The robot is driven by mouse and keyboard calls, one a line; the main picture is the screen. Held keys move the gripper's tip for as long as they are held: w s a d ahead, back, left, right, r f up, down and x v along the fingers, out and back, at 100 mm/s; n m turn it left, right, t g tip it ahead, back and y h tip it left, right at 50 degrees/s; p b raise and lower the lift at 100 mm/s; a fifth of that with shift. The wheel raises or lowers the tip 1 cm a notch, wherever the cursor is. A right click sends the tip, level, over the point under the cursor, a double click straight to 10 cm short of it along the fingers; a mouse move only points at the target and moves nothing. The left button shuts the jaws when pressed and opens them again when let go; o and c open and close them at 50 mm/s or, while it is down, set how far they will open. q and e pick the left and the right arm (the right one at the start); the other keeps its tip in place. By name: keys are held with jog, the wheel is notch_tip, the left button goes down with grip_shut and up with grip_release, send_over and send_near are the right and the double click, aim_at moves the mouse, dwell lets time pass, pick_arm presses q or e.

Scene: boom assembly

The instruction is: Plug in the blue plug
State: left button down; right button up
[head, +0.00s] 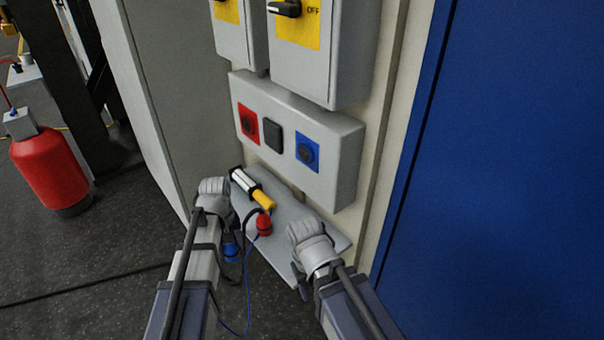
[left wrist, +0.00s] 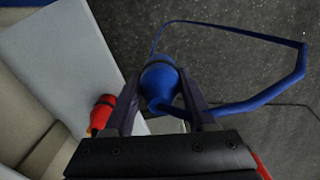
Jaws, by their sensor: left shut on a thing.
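The blue plug (head: 230,249) hangs beside the left edge of the grey shelf, with a blue cable looping down from it. My left gripper (left wrist: 160,95) is shut on the blue plug (left wrist: 158,80), which sits between its two fingers in the left wrist view. In the head view my left wrist hides most of the fingers. The blue socket (head: 307,151) is on the right of the grey socket box (head: 340,165), above the shelf and apart from the plug. My right gripper (head: 302,278) is by the shelf's front right edge; its fingers are mostly hidden.
On the shelf (head: 290,215) lie a lamp with a yellow handle (head: 264,199) and a red plug (head: 264,224). The box also has a red socket (head: 247,123) and a dark square cover (head: 273,135). Switch boxes (head: 340,60) hang above. A blue panel (head: 500,170) stands right.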

pick_arm(q)
jog(key=shift+s+d, duration=0.15)
jog(key=shift+d, duration=0.4)
jog(key=shift+d, duration=0.2)
jog(key=w+d+r+t+h, duration=0.3)
jog(key=w+d+r+h, duration=0.1)
jog(key=d+h, duration=0.5)
jog(key=w+d+r+n+t+h, duration=0.1)
jog(key=w+r+n+t+h, duration=0.1)
jog(key=r, duration=0.6)
jog(key=w+d+r+n+t+h+b, duration=0.1)
jog(key=w+r+n+t+h, duration=0.1)
jog(key=r+t, duration=0.3)
notch_tip(320, 180, up, 4)
jog(key=shift+w+d+f+t+h, duration=0.2)
jog(key=shift+w+t+h, duration=0.1)
jog(key=shift+w+h, duration=0.4)
